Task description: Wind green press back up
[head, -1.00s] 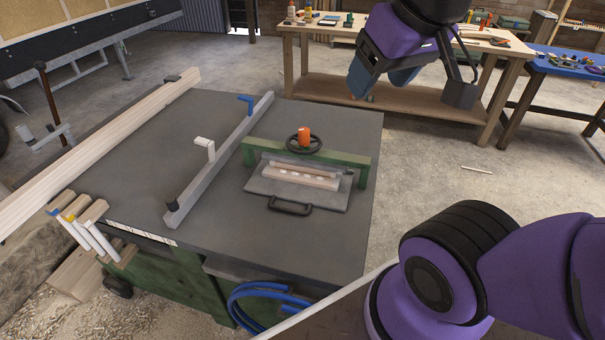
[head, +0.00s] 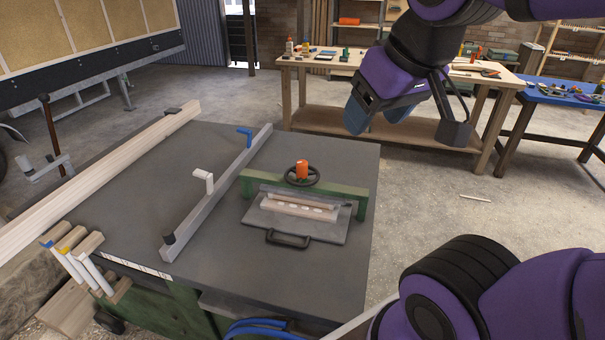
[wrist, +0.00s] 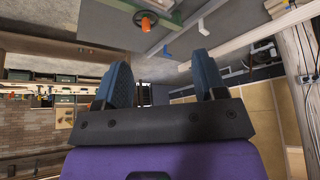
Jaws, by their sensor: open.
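The green press (head: 343,188) stands on the dark grey table, its green bar spanning a grey plate (head: 268,221) with a black handle. A black handwheel (head: 313,179) with an orange knob (head: 302,169) sits on top of the bar. A pale wooden piece with light spots (head: 300,209) lies under the press. My gripper (head: 378,118) is open and empty, in the air beyond and to the right of the press. In the wrist view its two blue fingers (wrist: 162,85) are apart, and the handwheel (wrist: 147,20) shows at the top.
A long wooden beam (head: 95,180) runs along the table's left edge. A workbench (head: 330,118) stands behind.

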